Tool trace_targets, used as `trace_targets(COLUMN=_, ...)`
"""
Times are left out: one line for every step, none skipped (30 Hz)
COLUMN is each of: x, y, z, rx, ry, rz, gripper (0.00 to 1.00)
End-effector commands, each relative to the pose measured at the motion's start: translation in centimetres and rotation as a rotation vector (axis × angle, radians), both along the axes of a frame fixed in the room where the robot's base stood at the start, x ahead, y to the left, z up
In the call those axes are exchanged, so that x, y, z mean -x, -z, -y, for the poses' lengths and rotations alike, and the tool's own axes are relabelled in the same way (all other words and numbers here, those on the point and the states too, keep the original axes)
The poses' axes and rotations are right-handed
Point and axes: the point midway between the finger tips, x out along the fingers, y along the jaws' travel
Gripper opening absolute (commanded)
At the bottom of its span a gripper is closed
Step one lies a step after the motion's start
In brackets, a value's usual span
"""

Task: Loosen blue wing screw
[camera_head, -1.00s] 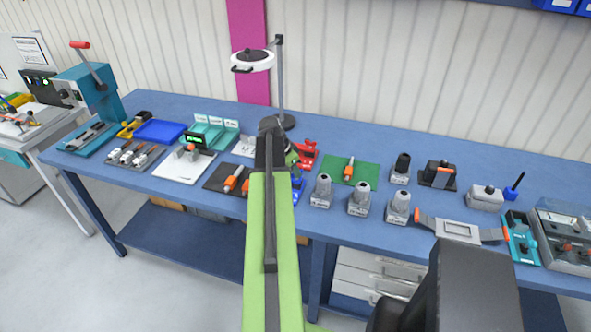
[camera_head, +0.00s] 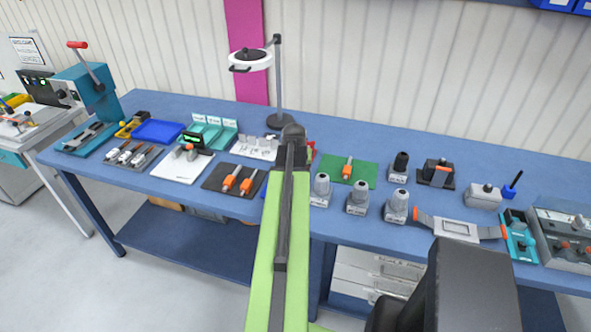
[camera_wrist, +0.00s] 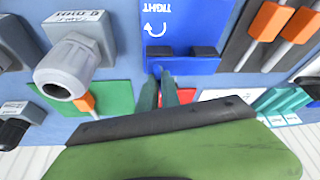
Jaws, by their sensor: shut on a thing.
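The blue fixture (camera_wrist: 187,25) shows in the wrist view, with a white "TIGHT" label, a curved arrow and two dark pads along its edge. My gripper (camera_wrist: 159,76) is at that edge, between the two pads. Its greenish fingers are close together on the blue wing screw (camera_wrist: 157,69), of which only a small bit shows; the fingers hide most of it. In the head view my own arm covers the gripper and most of the fixture.
A grey cable gland block (camera_wrist: 72,65) stands beside the fixture. Orange-handled tools (camera_head: 240,181) lie on a dark mat on the other side. A green mat (camera_head: 362,171) with an orange-handled tool is near. A lamp stand (camera_head: 279,80) rises behind my arm.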

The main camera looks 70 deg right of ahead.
Motion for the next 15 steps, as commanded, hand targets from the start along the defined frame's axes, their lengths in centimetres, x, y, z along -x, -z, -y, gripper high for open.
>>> trace_targets(x=0.09, y=-0.02, z=0.13, rx=0.002, ry=-0.041, rz=0.001, gripper=0.0)
trace_targets(x=0.1, y=-0.02, z=0.15, rx=0.002, ry=-0.069, rz=0.001, gripper=0.0)
trace_targets(x=0.09, y=-0.02, z=0.16, rx=0.002, ry=-0.108, rz=0.001, gripper=0.0)
trace_targets(x=0.13, y=-0.02, z=0.18, rx=0.002, ry=-0.136, rz=0.0, gripper=0.0)
trace_targets(x=0.14, y=-0.02, z=0.2, rx=0.002, ry=-0.165, rz=0.001, gripper=0.0)
trace_targets(x=0.17, y=-0.02, z=0.22, rx=0.002, ry=-0.203, rz=0.001, gripper=0.0)
trace_targets(x=0.15, y=-0.02, z=0.22, rx=0.002, ry=-0.232, rz=0.002, gripper=0.0)
trace_targets(x=0.17, y=-0.01, z=0.23, rx=0.001, ry=-0.261, rz=0.0, gripper=0.0)
trace_targets(x=0.15, y=-0.01, z=0.25, rx=0.001, ry=-0.298, rz=0.001, gripper=0.0)
trace_targets(x=0.18, y=-0.01, z=0.28, rx=0.002, ry=-0.327, rz=0.0, gripper=0.0)
trace_targets(x=0.19, y=-0.02, z=0.31, rx=0.002, ry=-0.355, rz=0.001, gripper=0.0)
trace_targets(x=0.21, y=-0.02, z=0.34, rx=0.002, ry=-0.393, rz=0.001, gripper=0.0)
trace_targets(x=0.22, y=-0.01, z=0.34, rx=0.002, ry=-0.421, rz=0.001, gripper=0.0)
trace_targets(x=0.2, y=-0.01, z=0.35, rx=0.001, ry=-0.451, rz=0.001, gripper=0.0)
trace_targets(x=0.21, y=-0.01, z=0.38, rx=0.002, ry=-0.489, rz=0.0, gripper=0.0)
